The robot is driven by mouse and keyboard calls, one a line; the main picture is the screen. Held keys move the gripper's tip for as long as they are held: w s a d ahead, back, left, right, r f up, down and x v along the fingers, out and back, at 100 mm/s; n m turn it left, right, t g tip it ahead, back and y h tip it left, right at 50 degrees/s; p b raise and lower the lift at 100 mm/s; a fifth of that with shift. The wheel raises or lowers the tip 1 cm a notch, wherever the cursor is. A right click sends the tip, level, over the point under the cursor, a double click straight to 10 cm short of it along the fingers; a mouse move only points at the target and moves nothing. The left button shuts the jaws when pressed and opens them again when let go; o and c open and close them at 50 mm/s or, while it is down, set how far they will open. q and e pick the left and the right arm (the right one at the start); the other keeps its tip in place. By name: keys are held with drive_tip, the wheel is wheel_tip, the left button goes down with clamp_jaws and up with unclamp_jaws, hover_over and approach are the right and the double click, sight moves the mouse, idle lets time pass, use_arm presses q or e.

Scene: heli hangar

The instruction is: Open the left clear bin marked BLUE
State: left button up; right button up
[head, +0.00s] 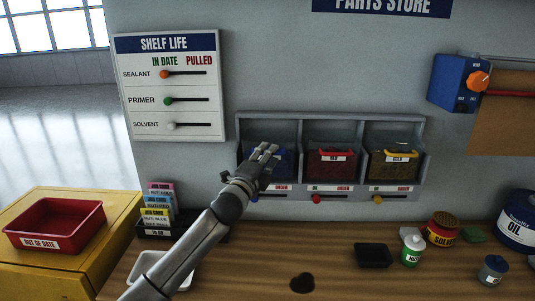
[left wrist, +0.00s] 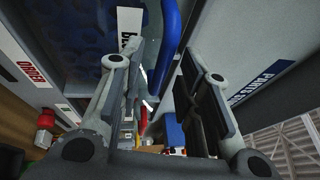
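The left clear bin with blue trim (head: 285,163) sits in the left bay of a grey wall rack (head: 330,117). My left gripper (head: 267,151) is in front of it and hides most of its front and its label. I cannot tell whether a finger touches the blue part. The bin looks closed, though its front is largely covered. My right gripper is not in view.
The red bin (head: 331,163) and yellow bin (head: 392,165) stand to the right in the same rack. Sliders sit below the bays. The workbench (head: 335,265) holds a card holder (head: 158,210), black tray (head: 373,255), green-labelled pot (head: 412,250) and cans.

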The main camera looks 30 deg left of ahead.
use_arm(q)
drive_tip(key=shift+w, duration=0.15)
clamp_jaws()
idle(0.4)
